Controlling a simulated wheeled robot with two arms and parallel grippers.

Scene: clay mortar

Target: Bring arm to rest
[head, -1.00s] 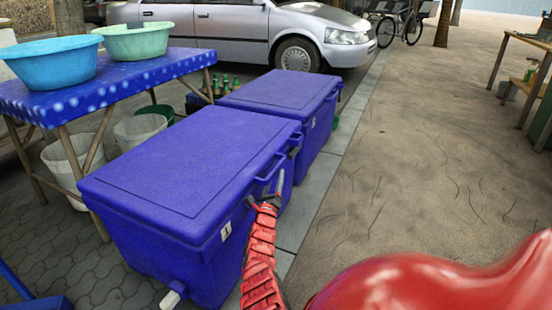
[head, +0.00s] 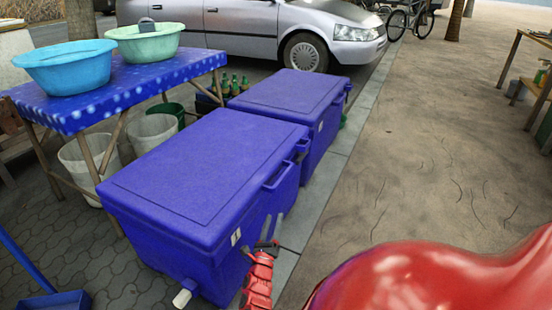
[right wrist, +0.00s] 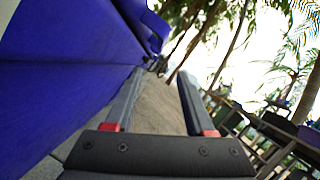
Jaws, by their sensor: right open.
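My right gripper (head: 273,226) is low in the head view, in front of the right side of the near blue cooler box (head: 205,175). Its red arm comes up from the bottom edge. In the right wrist view the two grey fingers (right wrist: 161,78) stand wide apart with nothing between them. The blue cooler wall (right wrist: 60,75) fills the left of that view, close beside the left finger. I cannot tell whether they touch. My left gripper is out of view.
A second blue cooler (head: 290,98) stands behind the first. A blue table (head: 125,85) with a blue basin (head: 66,70) and a green basin (head: 144,42) is at left. A silver car (head: 270,30) is behind. Open pavement (head: 425,150) lies to the right.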

